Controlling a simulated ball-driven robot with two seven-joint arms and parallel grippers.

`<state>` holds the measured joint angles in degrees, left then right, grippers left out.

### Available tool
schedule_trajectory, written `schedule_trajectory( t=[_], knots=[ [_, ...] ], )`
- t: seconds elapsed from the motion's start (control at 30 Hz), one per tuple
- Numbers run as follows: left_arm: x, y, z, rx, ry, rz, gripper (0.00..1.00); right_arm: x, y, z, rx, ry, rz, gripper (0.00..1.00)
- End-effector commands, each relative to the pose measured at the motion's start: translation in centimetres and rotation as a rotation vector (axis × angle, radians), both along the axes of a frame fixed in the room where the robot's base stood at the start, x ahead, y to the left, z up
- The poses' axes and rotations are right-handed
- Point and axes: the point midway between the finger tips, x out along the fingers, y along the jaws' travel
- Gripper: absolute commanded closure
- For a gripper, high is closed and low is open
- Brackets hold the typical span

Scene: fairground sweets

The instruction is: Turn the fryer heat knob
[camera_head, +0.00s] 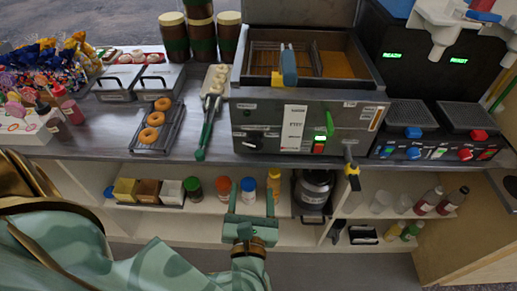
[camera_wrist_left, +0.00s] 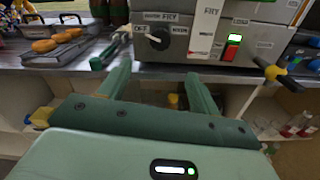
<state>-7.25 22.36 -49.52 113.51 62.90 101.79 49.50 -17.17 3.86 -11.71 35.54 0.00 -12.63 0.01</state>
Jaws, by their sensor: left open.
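The fryer (camera_head: 270,112) is a grey metal box on the counter with an oil basin on top. Its heat knob (camera_head: 249,144) is black, low on the left of the front panel. In the left wrist view the knob (camera_wrist_left: 158,38) shows near the top, beside a white label. My left gripper (camera_head: 251,192) is open and empty, below the counter edge in front of the shelf. In the left wrist view its two fingers (camera_wrist_left: 158,78) point toward the panel, with the knob beyond and apart from them. My right gripper is not in view.
A yellow-tipped valve handle (camera_head: 351,168) juts from the fryer's lower right. Green-handled tongs (camera_head: 205,135) lie left of the fryer, near a doughnut tray (camera_head: 140,145). The shelf below holds several jars. The space before the knob looks clear.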

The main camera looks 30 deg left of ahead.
Motion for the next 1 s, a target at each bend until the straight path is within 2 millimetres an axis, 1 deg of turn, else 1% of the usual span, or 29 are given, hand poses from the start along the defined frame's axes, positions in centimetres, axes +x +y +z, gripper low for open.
schedule_trajectory(
  t=[0.3, 0.4, 0.5, 0.6, 0.7, 1.0],
  knots=[
    [6.9, 4.2, 0.1, 0.008, -0.004, 0.0, 0.37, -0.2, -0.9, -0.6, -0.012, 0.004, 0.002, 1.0],
    [8.8, 5.4, 0.0, 0.009, -0.004, 0.0, 0.37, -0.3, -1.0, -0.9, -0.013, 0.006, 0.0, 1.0],
    [10.4, 6.4, 0.0, 0.008, -0.002, 0.001, 0.37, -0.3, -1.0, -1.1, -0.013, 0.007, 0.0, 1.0],
    [11.5, 7.0, 0.0, 0.009, -0.001, -0.001, 0.37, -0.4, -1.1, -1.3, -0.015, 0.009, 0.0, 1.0],
    [12.1, 7.4, 0.0, 0.007, 0.0, -0.001, 0.37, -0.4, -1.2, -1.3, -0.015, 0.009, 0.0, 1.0],
    [12.4, 7.6, 0.1, 0.006, 0.0, -0.001, 0.37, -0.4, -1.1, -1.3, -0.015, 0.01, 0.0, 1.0]
  ],
)
